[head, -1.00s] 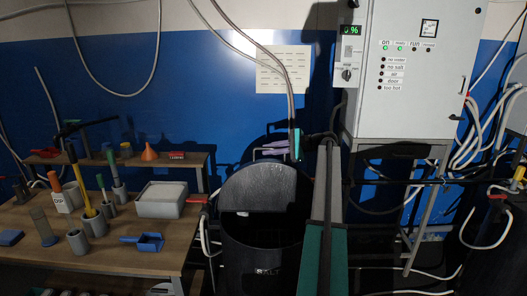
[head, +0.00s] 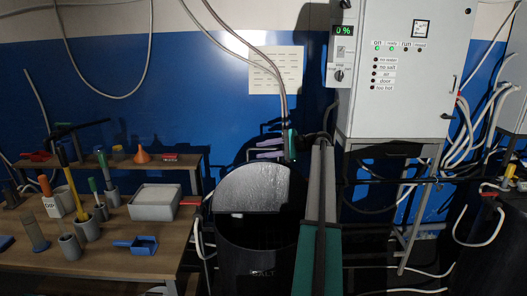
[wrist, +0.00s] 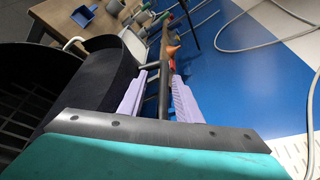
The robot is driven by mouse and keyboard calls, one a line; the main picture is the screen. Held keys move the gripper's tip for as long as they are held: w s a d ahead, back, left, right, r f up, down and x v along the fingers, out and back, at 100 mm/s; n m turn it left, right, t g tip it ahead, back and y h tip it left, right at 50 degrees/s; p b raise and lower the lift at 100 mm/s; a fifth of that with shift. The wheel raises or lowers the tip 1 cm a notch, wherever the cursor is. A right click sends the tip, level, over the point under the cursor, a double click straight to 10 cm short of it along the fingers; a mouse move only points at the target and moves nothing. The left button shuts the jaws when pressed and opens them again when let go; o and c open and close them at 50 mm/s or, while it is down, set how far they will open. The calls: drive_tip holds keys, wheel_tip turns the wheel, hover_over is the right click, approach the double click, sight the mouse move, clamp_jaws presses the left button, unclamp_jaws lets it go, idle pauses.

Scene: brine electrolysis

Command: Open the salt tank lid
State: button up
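The salt tank (head: 262,250) is a black drum, low in the middle of the head view. Its lid (head: 250,188) stands raised at the back, and the dark interior shows in front of it. My gripper (head: 262,148), with pale purple fingers, is just above the lid's top edge at the back. In the wrist view my gripper (wrist: 158,80) has its two fingers apart, with a dark bar seen between them; I cannot tell whether they touch it.
A wooden bench (head: 130,262) with tools, cups and a grey tub (head: 155,204) stands at left. A white control cabinet (head: 400,90) on a metal frame is at right, with hoses beside it. The blue wall is close behind the tank.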

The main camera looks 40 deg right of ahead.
drive_tip(key=b+v, duration=0.4)
drive_tip(key=v, duration=0.9)
drive_tip(key=shift+s+d, duration=0.15)
drive_tip(key=shift+s, duration=0.15)
drive_tip(key=shift+r, duration=0.1)
